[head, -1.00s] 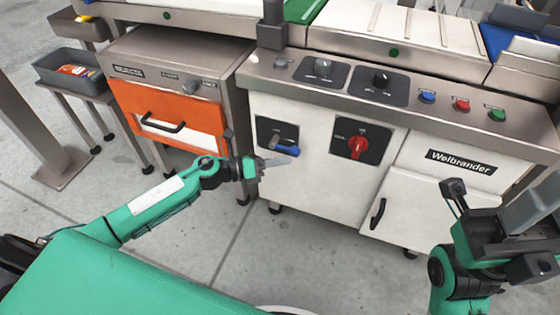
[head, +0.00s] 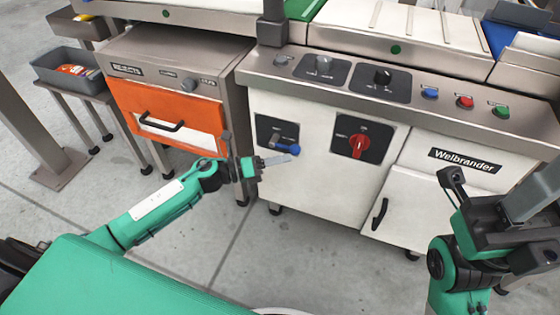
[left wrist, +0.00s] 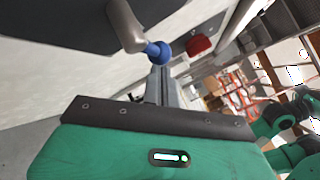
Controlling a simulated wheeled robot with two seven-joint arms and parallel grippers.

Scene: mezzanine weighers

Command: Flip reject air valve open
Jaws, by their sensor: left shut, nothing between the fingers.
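The air valve is a lever with a grey shank and a blue tip (head: 288,149), on a dark plate (head: 264,128) on the white cabinet front. In the head view the lever points right and slightly down. My left gripper (head: 284,159) is shut and empty, its fingertips just below the blue tip. In the left wrist view the fingers (left wrist: 160,82) point at the blue tip (left wrist: 158,50), very close to it; I cannot tell if they touch. My right gripper (head: 510,222) is at the right, its fingers not clear.
A red rotary switch (head: 358,146) sits on a dark plate right of the lever. Above are knobs and blue, red and green buttons on the steel ledge (head: 450,113). An orange-fronted unit (head: 190,112) with a handle stands left. The floor in front is clear.

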